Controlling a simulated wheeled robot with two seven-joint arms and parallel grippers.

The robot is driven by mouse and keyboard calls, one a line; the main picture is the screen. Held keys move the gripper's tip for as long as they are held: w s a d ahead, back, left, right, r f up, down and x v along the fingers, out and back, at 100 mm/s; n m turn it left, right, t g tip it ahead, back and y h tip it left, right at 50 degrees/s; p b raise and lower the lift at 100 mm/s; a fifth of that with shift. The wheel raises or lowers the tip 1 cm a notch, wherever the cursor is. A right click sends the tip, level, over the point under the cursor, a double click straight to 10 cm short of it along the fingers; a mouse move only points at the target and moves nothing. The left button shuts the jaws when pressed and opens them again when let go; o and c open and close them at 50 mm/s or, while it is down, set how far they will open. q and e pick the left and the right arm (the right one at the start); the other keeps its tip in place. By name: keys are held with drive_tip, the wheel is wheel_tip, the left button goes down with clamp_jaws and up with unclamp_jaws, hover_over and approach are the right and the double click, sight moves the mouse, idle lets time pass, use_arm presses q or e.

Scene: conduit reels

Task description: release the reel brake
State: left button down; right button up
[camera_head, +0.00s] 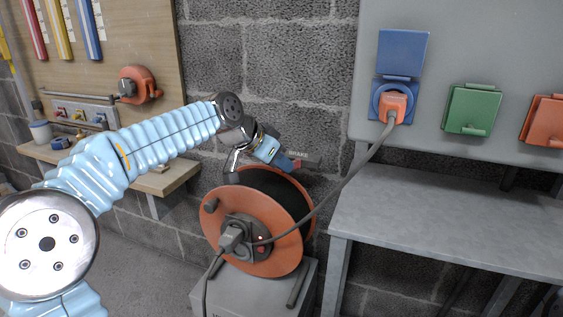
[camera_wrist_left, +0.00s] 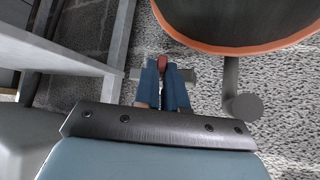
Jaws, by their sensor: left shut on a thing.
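The orange cable reel (camera_head: 288,258) stands on a grey box, wound with black cable. Its orange rim also shows at the upper right of the left wrist view (camera_wrist_left: 215,48). The brake lever's red grip (camera_head: 297,165) is behind the top of the reel, by a grey "BRAKE" plate (camera_head: 311,157). My left gripper (camera_head: 288,162) reaches over the reel from the left. Its blue fingers (camera_wrist_left: 164,75) are shut on the red grip (camera_wrist_left: 163,62); only its end shows between them. The rest of the lever is mostly hidden. My right gripper is not in view.
A grey plug (camera_head: 231,238) sits in the reel's face. The reel's cable runs to an orange plug (camera_head: 393,106) in the blue wall socket (camera_head: 402,55). A grey bench (camera_head: 450,205) stands right of the reel. A wooden shelf (camera_head: 165,180) is at the left.

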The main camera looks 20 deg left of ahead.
use_arm(q)
drive_tip(key=c, duration=1.2)
unclamp_jaws()
drive_tip(key=p+v, duration=0.2)
drive_tip(key=v, duration=1.1)
drive_tip(key=shift+s+a+r, duration=0.2)
drive_tip(key=shift+r, duration=0.1)
